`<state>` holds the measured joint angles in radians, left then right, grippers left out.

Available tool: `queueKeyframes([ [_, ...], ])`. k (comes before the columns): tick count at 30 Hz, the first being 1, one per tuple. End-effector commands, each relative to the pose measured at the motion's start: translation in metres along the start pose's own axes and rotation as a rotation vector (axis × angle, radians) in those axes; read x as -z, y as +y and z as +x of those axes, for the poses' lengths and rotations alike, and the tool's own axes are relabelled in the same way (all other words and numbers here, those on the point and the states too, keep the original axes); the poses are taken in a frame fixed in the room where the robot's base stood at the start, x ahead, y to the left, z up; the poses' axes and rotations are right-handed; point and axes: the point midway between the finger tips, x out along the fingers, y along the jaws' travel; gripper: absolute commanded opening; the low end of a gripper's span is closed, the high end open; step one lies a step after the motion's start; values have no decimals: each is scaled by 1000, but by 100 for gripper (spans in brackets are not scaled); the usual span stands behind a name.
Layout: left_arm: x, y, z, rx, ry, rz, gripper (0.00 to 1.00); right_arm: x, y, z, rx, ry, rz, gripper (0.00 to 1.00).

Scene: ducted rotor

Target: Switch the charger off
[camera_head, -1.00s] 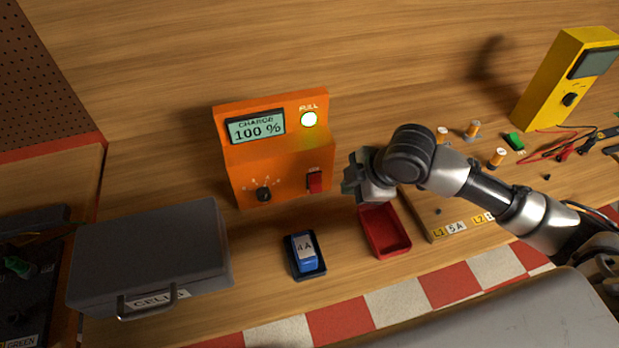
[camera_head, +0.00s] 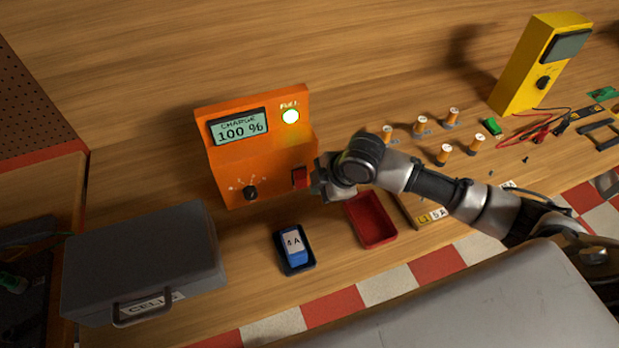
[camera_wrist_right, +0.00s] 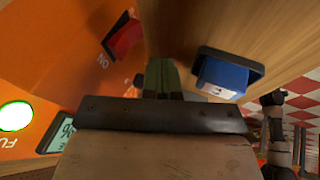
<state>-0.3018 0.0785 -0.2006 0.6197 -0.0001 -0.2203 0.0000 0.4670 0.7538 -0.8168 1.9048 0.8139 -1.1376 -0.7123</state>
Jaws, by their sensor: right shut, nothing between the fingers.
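The orange charger (camera_head: 235,172) stands on the bench. Its display (camera_head: 239,127) reads CHARGE 100 % and the FULL lamp (camera_head: 291,117) glows. A red rocker switch (camera_head: 299,178) is at the lower right of its front; it also shows in the right wrist view (camera_wrist_right: 125,38), with lettering beside it. My right gripper (camera_head: 318,186) is shut and empty, just right of the switch. In the right wrist view its fingers (camera_wrist_right: 162,76) point between the charger and the blue cell; a gap to the switch shows. My left gripper is not in view.
A blue cell (camera_head: 295,248) marked 4 A sits in a dark tray (camera_head: 283,265). A red tray (camera_head: 372,242) is empty. A grey CELLS case (camera_head: 140,255) stands left. Orange posts and a yellow meter (camera_head: 530,75) are right.

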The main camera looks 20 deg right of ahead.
Motion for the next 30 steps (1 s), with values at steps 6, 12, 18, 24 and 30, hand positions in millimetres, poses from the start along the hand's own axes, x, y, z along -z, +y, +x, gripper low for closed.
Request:
queueKeyframes([
  [6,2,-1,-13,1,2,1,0,-1,13,33,-1,-1,2,0],
  [12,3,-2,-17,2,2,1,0,-5,25,47,0,0,1,0],
  [18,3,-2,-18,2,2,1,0,-6,28,51,-1,1,-1,0],
  [24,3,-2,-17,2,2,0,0,-6,28,51,-1,0,-1,0],
  [30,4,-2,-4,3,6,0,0,-9,35,60,-36,5,-12,0],
])
